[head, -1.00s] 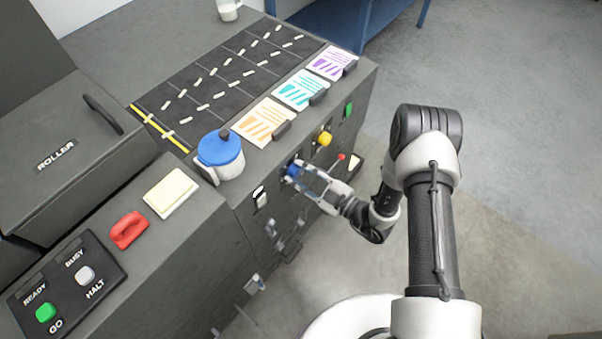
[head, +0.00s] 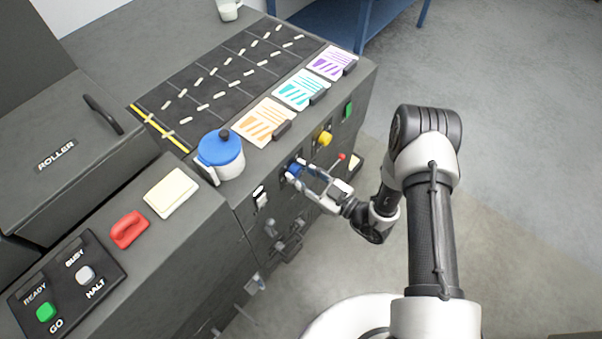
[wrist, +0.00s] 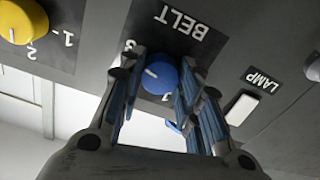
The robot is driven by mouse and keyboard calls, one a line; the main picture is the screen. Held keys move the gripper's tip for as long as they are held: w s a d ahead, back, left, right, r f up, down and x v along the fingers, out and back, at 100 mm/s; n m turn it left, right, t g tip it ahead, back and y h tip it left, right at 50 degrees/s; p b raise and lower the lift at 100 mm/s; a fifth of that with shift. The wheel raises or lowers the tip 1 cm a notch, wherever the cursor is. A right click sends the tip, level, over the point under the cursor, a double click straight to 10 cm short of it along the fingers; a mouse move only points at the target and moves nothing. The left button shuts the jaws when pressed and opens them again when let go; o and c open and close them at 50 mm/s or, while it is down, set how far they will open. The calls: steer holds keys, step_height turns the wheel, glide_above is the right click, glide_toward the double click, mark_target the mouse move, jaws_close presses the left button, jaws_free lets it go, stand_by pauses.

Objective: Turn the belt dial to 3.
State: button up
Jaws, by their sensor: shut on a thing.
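The belt dial (wrist: 160,78) is a round blue knob on a dark plate lettered BELT, seen upside down in the wrist view. It also shows on the machine's front in the head view (head: 293,170). Its white mark points left and slightly up in the wrist view, toward the side where a partly covered 3 shows. A 1 shows near its lower edge; the 2 is hidden. My gripper (wrist: 160,70) is shut on the belt dial, one finger on each side.
A yellow dial (head: 324,138) sits beside it, with a green button (head: 348,109) beyond. A red-tipped lever (head: 341,156) is close to my fingers. The lamp switch (wrist: 241,107) is on the other side. A blue-lidded pot (head: 221,155) stands on the top above.

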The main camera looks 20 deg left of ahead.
steer(key=o, duration=1.1)
steer(key=v, duration=1.2)
